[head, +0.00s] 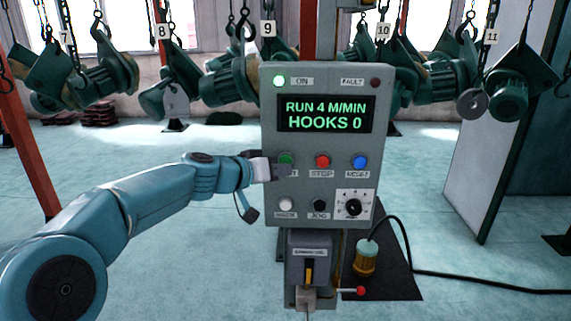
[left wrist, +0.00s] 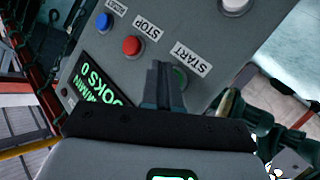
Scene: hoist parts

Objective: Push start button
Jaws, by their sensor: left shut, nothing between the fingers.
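The grey control panel (head: 327,185) stands upright in the middle of the head view. Its green start button (head: 286,158) is at the left of the upper button row, partly behind my left gripper (head: 277,171). The left gripper is shut and empty, with its tips at the start button. In the left wrist view the closed fingers (left wrist: 163,84) overlap the left side of the green button (left wrist: 181,77), beside the START label (left wrist: 190,58). I cannot tell whether they touch or press it. My right gripper is not in view.
Red stop (head: 322,161) and blue reset (head: 360,162) buttons sit right of start. The display (head: 326,114) reads RUN 4 M/MIN, HOOKS 0. A switch box (head: 310,258) is below the panel. Green hoist parts (head: 185,85) hang behind.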

